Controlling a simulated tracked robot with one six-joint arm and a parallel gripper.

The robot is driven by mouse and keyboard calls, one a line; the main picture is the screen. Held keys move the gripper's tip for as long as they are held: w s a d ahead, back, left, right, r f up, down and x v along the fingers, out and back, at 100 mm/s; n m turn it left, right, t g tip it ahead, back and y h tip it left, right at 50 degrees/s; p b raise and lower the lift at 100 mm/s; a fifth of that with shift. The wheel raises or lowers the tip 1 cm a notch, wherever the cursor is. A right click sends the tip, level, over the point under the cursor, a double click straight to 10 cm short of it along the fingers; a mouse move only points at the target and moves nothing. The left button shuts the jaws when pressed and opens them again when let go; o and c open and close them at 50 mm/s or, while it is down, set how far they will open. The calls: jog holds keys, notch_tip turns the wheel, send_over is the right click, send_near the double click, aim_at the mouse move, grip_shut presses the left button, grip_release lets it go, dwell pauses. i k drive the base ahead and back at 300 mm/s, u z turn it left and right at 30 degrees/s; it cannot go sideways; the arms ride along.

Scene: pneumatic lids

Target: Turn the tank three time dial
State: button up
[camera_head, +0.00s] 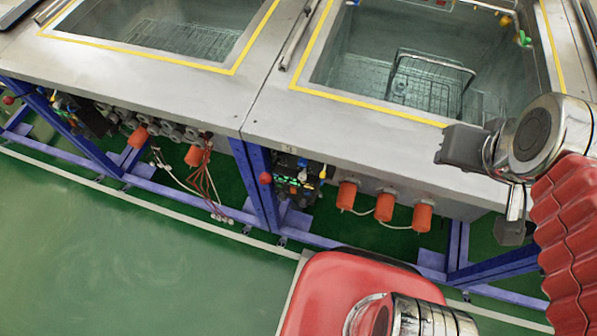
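Two open steel tanks are in view, one at the upper left (165,95) and one at the upper right (340,125), each with a yellow line around its opening. I cannot tell which is tank three, and no time dial can be made out for certain. A small control box (297,180) with tiny lights sits under the front edge between the tanks. My arm's silver joint is at the right, over the right tank's front edge. The dark grey end part there seems to be my gripper (462,148); its fingers cannot be made out. I see nothing held.
A blue frame (262,190) supports the tanks, with loose cables (207,180) at left. A wire basket (430,95) sits in the right tank. The green floor (130,250) at left is clear.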

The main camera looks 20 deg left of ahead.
aim_at(303, 203)
jog(key=u, duration=0.05)
jog(key=k, duration=0.5)
jog(key=u, duration=1)
jog(key=i, duration=0.15)
jog(key=z, duration=0.05)
